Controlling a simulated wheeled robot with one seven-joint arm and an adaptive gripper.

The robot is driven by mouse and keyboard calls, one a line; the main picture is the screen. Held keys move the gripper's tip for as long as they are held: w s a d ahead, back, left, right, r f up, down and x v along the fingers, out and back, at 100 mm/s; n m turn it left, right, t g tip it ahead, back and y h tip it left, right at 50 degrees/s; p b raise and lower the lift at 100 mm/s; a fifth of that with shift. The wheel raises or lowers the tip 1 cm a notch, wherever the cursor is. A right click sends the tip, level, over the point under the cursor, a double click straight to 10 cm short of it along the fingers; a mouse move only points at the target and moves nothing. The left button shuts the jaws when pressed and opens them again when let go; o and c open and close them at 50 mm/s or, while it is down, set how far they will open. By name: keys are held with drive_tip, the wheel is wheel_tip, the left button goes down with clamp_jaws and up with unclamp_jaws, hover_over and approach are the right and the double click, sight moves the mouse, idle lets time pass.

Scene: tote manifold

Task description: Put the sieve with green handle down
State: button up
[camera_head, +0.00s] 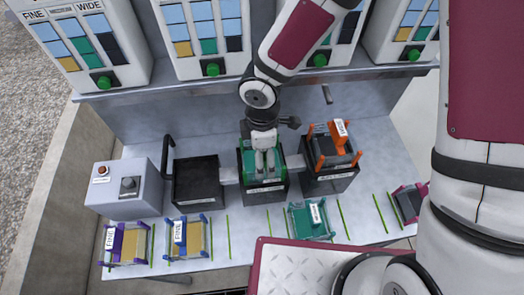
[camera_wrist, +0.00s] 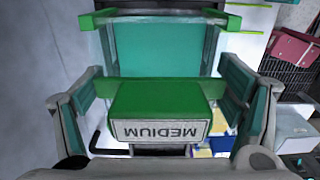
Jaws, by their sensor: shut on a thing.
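The sieve with green handle (camera_wrist: 165,62) has a teal bed, green end bars and a block labelled MEDIUM. My gripper (camera_wrist: 160,112) is shut on its green handle, with one finger on each side. In the head view my gripper (camera_head: 265,163) points down at the middle black tote (camera_head: 270,197), and the sieve (camera_head: 246,157) shows around the fingers at the tote's opening. I cannot tell whether the sieve touches the tote. My fingers and wrist hide part of it.
The left black tote (camera_head: 197,196) looks empty. An orange-handled sieve (camera_head: 320,147) sits on the right tote (camera_head: 330,182). Purple (camera_head: 127,243), blue (camera_head: 187,237), teal (camera_head: 310,219) and magenta (camera_head: 409,202) sieves lie along the front. A grey control box (camera_head: 125,190) stands left; dispensers (camera_head: 205,40) line the back.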

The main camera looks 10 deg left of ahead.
drive_tip(key=o, duration=1.1)
wheel_tip(320, 180, up, 12)
drive_tip(key=shift+r, duration=0.1)
drive_tip(key=shift+d, duration=0.1)
